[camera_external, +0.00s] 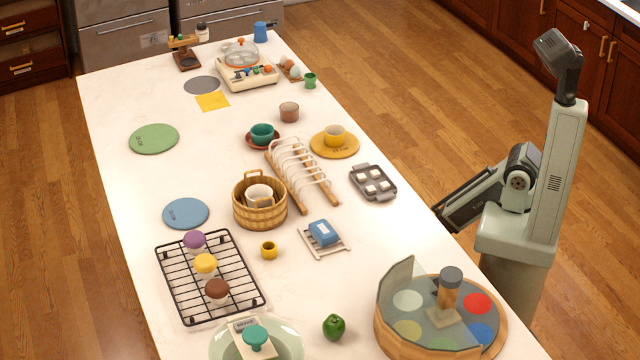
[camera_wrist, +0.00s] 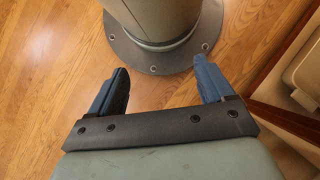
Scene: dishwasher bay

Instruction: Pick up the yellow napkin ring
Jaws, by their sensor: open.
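The yellow napkin ring (camera_external: 269,250) is a small, short ring standing on the white counter (camera_external: 150,255) in the external view. It sits between the wire cooling rack and the blue block on its small slatted stand, just below the wicker basket. My gripper (camera_wrist: 163,88) shows in the wrist view with its two blue fingers wide apart and nothing between them. It points down over the wood floor, beside my base. In the external view my arm is folded at the right of the counter, and the gripper's fingers cannot be made out. The ring is not in the wrist view.
Bare counter lies just below the ring.

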